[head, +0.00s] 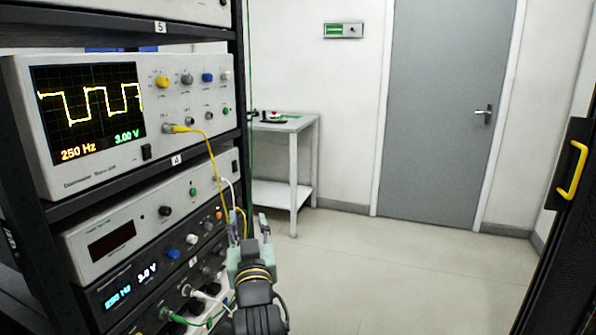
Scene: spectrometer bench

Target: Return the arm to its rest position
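My arm (258,298) reaches up from the bottom middle of the head view, beside the instrument rack on the left. My gripper (249,228) is at its far end, with its two fingers apart. I see nothing held between them. A yellow cable (213,163) hangs down from the oscilloscope and passes behind the left finger; I cannot tell whether they touch.
The rack holds an oscilloscope (115,117) and lower instruments (147,218) with plugged cables. A small white table (292,127) stands at the back wall near a grey door (440,110). A dark cabinet edge with a yellow handle (572,170) is at right. The floor (390,275) between is clear.

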